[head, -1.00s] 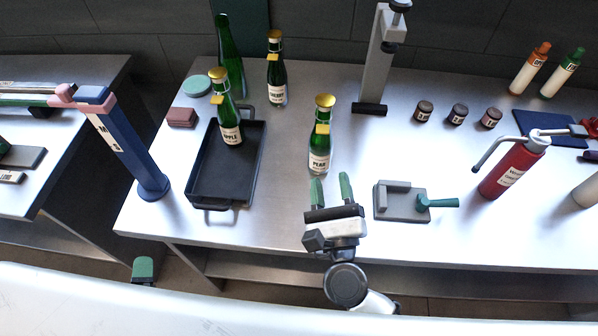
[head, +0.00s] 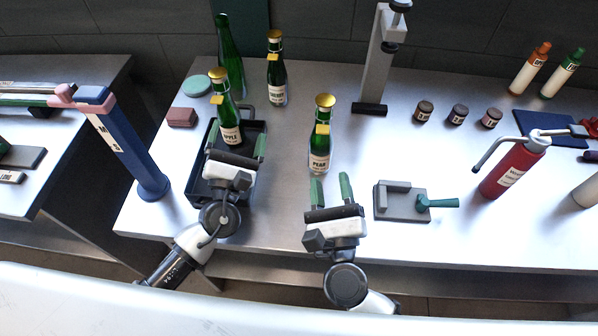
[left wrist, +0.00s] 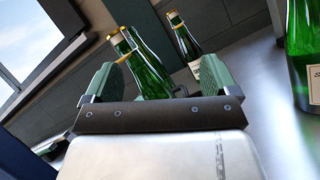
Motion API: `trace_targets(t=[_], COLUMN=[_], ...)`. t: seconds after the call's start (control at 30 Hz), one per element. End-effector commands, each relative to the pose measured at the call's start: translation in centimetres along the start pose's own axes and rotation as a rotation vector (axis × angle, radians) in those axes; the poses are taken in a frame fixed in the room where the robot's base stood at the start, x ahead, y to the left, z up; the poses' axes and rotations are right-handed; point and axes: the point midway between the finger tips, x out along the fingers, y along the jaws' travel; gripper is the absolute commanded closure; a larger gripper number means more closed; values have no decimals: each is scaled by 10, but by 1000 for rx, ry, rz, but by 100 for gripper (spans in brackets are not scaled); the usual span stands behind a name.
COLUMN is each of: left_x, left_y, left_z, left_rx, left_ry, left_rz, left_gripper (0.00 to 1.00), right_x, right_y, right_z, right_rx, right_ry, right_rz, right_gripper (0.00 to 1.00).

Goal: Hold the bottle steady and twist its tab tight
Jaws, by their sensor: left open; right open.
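Three green bottles with gold caps and gold tabs stand upright: the APPLE bottle (head: 226,112) in the dark tray (head: 196,178), the PEAR bottle (head: 320,150) on the bench, and the third bottle (head: 276,82) behind. The APPLE bottle's tab (head: 217,99) sticks out at its neck. My left gripper (head: 237,140) is open, low over the tray in front of the APPLE bottle. In the left wrist view a green bottle with a gold tab (left wrist: 150,75) shows between the open fingers, not clasped. My right gripper (head: 330,184) is open and empty, just in front of the PEAR bottle.
A tall plain green bottle (head: 230,58) stands behind the tray. A blue post (head: 130,150) is left, a grey stand (head: 379,65) at the back, a grey fixture with teal handle (head: 400,203) and red cylinder (head: 514,168) right. Bench between PEAR bottle and fixture is clear.

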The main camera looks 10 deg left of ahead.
Motion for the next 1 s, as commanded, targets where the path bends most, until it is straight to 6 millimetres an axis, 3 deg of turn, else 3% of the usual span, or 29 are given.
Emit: trace_targets(t=[0.03,0.1,0.17,0.2,0.23,0.4,0.57,1.0], left_x=[4,6,3,-3,-8,-26,-33,13], left_y=[-30,-70,-102,-122,-130,-144,-150,-183], left_z=[4,12,18,17,13,-6,-15,-20], left_rx=[13,31,26,-35,-109,-428,-554,-570], left_ry=[-5,-21,-36,-22,8,166,240,249], left_rz=[-104,-254,-377,-459,-496,-558,-570,-570], left_gripper=[12,12,12,12,12,12,12,12], right_x=[0,0,0,0,0,0,0,0], right_y=[0,0,0,0,0,0,0,0], right_z=[0,0,0,0,0,0,0,0], right_rx=[0,0,0,0,0,0,0,0], right_ry=[0,0,0,0,0,0,0,0], right_rz=[0,0,0,0,0,0,0,0], right_gripper=[57,57,57,57,57,57,57,57])
